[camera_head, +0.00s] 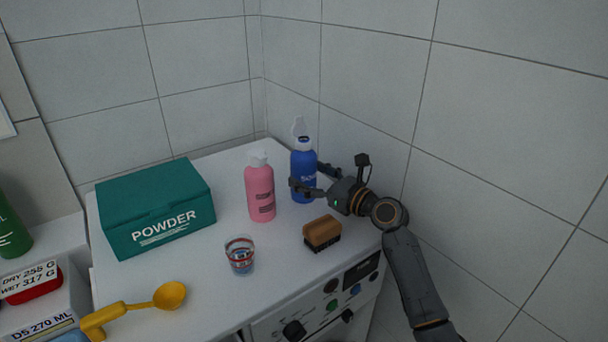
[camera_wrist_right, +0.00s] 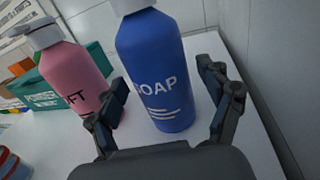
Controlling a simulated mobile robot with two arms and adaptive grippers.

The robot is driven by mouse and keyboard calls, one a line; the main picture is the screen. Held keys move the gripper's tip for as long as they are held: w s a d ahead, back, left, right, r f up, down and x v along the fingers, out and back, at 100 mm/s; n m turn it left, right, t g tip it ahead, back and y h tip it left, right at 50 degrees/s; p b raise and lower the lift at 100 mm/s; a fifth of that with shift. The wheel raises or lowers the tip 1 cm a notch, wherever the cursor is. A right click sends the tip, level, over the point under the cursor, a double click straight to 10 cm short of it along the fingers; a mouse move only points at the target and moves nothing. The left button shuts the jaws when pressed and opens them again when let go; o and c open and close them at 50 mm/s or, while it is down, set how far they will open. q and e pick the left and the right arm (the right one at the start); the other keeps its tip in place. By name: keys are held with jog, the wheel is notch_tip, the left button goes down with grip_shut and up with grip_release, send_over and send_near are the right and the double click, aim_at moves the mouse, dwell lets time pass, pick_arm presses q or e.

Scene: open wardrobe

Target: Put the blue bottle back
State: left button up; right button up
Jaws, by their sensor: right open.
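The blue bottle (camera_head: 303,172), lettered as soap, stands upright on the white washing machine top (camera_head: 205,255) near the back right corner. A whitish cap (camera_head: 300,127) shows at its top and looks raised. My right gripper (camera_head: 304,179) is at the bottle from the right, with its fingers spread around it. In the right wrist view the blue bottle (camera_wrist_right: 158,75) stands between the two open fingers (camera_wrist_right: 163,108), with a visible gap at the right finger. Whether the left finger touches it, I cannot tell. My left gripper is not in view.
A pink bottle (camera_head: 260,190) stands close left of the blue one. A brown brush (camera_head: 322,232), a measuring cup (camera_head: 240,255), a yellow scoop (camera_head: 150,302) and a green powder box (camera_head: 155,205) are also on top. Tiled walls (camera_head: 370,70) close off the back and right.

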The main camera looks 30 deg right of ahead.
jog(key=b+v, duration=0.1)
jog(key=v, duration=0.9)
jog(key=shift+b, duration=0.3)
